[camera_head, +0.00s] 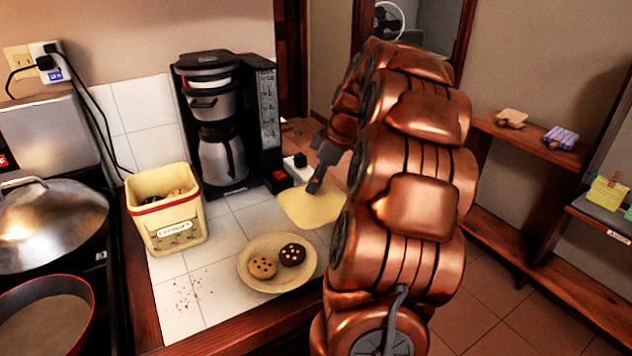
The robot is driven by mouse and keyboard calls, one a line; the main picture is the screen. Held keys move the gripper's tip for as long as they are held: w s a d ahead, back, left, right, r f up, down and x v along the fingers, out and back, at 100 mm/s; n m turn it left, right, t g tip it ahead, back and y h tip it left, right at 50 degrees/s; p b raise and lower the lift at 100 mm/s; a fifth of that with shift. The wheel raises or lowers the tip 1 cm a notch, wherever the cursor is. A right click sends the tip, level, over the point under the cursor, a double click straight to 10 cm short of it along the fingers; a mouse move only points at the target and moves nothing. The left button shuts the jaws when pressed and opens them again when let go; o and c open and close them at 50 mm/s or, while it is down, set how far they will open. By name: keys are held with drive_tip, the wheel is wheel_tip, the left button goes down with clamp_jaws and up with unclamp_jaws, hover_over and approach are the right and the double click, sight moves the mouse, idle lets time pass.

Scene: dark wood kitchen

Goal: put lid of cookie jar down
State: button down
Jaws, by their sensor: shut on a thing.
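The cookie jar (166,217) is a cream square tin with a red band and a label. It stands open on the white tiled counter, with dark cookies showing inside. Its lid (305,208) is a flat pale yellow square with rounded corners, to the right of the jar and behind the plate. My gripper (314,186) reaches in from the right and is shut on the lid, its dark fingers at the lid's top. I cannot tell whether the lid touches the counter. My copper arm hides the area to the right of the lid.
A plate (277,289) with two cookies sits near the counter's front edge, crumbs to its left. A coffee maker (222,120) stands behind. A lidded pan (45,225) and a red-rimmed pan (42,318) are on the left. Tiles between jar and lid are clear.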

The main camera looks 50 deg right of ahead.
drive_tip(key=shift+w+d+f, duration=0.15)
drive_tip(key=shift+w+d, duration=1)
drive_tip(key=shift+d, duration=0.05)
drive_tip(key=shift+d+p, duration=0.1)
drive_tip(key=shift+p, duration=0.2)
drive_tip(key=shift+w+d, duration=0.1)
drive_tip(key=shift+w, duration=0.1)
drive_tip(key=shift+f+p, duration=0.45)
drive_tip(key=shift+f, duration=1.35)
drive_tip(key=shift+f, duration=0.1)
drive_tip(key=c, duration=0.8)
unclamp_jaws()
